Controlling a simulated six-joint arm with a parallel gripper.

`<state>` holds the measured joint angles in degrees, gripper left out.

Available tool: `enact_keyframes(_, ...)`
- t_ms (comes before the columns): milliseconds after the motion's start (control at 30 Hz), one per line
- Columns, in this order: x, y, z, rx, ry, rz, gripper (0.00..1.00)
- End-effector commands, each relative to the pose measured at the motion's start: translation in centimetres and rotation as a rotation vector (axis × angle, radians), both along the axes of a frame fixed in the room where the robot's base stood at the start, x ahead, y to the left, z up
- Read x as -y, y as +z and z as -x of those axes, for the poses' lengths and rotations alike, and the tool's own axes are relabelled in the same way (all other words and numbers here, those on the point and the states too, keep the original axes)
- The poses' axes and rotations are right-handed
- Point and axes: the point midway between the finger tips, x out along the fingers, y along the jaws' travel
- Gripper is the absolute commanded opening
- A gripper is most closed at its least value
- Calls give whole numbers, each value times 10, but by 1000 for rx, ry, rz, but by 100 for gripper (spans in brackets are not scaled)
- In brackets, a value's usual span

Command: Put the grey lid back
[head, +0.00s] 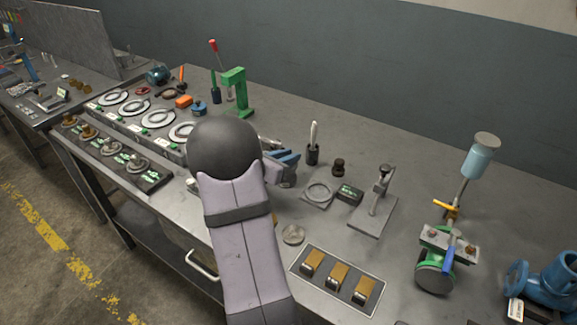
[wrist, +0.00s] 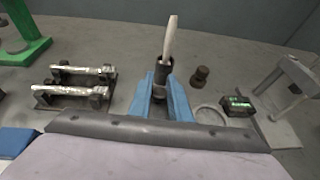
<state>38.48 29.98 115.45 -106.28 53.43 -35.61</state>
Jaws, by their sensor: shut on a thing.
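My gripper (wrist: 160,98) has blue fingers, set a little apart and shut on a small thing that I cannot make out. In the head view my gripper (head: 287,165) is partly hidden behind my arm, above the bench. A dark cup with a white-handled tool (head: 313,153) stands just past the fingers; in the wrist view the cup (wrist: 162,72) shows between them. A round grey disc (head: 293,234) lies flat on the bench near its front edge. I cannot tell which piece is the lid.
A grey ring on a plate (head: 318,192), a dark labelled block (head: 349,193) and a grey stand (head: 373,208) are right of my gripper. A tray with brass blocks (head: 336,281) is in front. A green press (head: 236,95) stands behind. A valve assembly (head: 437,265) is at the right.

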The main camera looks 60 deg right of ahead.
Motion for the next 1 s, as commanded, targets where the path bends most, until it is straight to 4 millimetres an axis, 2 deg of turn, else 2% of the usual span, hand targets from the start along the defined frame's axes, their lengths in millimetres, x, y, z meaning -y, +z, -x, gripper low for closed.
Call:
enact_keyframes(333,0,-35,0,-3,0,-1,0)
enact_keyframes(800,0,-41,0,-1,0,0,0)
enact_keyframes(833,0,-40,0,-1,0,-1,24)
enact_keyframes(867,0,-40,0,-1,0,-1,32)
enact_keyframes(900,0,-40,0,-1,0,-1,36)
enact_keyframes(1000,0,-40,0,-1,0,-1,36)
